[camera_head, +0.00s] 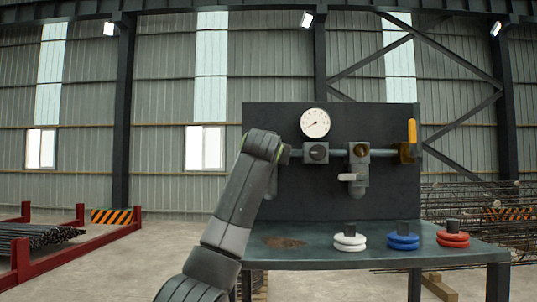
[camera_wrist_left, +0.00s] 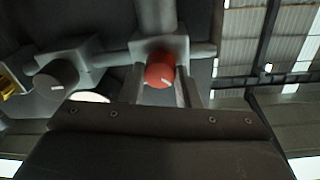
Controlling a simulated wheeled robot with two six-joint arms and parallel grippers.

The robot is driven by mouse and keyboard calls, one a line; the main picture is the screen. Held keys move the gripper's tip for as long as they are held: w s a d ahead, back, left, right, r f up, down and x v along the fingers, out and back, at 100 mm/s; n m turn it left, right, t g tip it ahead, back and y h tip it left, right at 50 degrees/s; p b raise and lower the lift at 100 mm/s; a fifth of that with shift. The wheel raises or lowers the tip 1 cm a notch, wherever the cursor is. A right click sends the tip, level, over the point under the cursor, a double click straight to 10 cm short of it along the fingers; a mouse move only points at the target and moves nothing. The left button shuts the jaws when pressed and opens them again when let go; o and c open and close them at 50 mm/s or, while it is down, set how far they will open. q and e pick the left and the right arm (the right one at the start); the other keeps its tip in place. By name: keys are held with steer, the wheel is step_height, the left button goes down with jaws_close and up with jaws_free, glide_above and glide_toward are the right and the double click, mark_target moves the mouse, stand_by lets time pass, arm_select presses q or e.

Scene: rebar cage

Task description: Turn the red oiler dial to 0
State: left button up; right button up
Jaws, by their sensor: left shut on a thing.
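The red oiler dial (camera_wrist_left: 160,74) is on a grey block on the pipe, in the upper middle of the left wrist view. It has a short pale mark near its lower edge in that view. My left gripper (camera_wrist_left: 160,88) has one finger on each side of the dial and is shut on it. In the head view my left arm reaches up to the left end of the pipe and hides the red dial. The scale around the dial cannot be read. My right gripper is not in view.
White (camera_head: 348,241), blue (camera_head: 403,241) and red (camera_head: 452,239) ringed pieces stand on the bench (camera_head: 330,261) below.

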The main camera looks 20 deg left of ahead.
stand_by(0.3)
arm_select(q)
steer(key=o, duration=1)
steer(key=shift+c, duration=0.2)
steer(key=b+v, duration=1.1)
steer(key=v, duration=0.6)
steer(key=shift+s, duration=0.25)
steer(key=shift+d, duration=0.1)
